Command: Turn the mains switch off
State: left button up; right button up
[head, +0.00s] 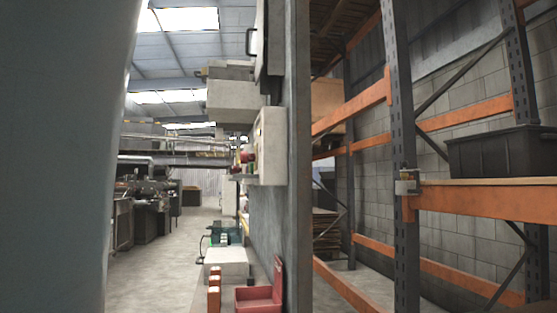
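I cannot pick out the mains switch with certainty. A pale grey box (271,146) is fixed to the edge-on wall panel (298,150) in the middle of the head view. Small red and yellow parts (246,156) stick out from its left side, too small to read as a switch or its position. The box's front face is turned away from me. Neither of my grippers is in view.
An orange and dark metal rack (403,120) stands at right, holding a black crate (500,152). A small grey box (407,183) sits on its post. A red bin (262,297) is low beside the panel. Open concrete floor (165,260) runs back at left, with machines (145,205) beyond.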

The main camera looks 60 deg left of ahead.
aim_at(245, 158)
jog(key=u, duration=2.05)
jog(key=i+j, duration=0.15)
jog(key=j, duration=0.15)
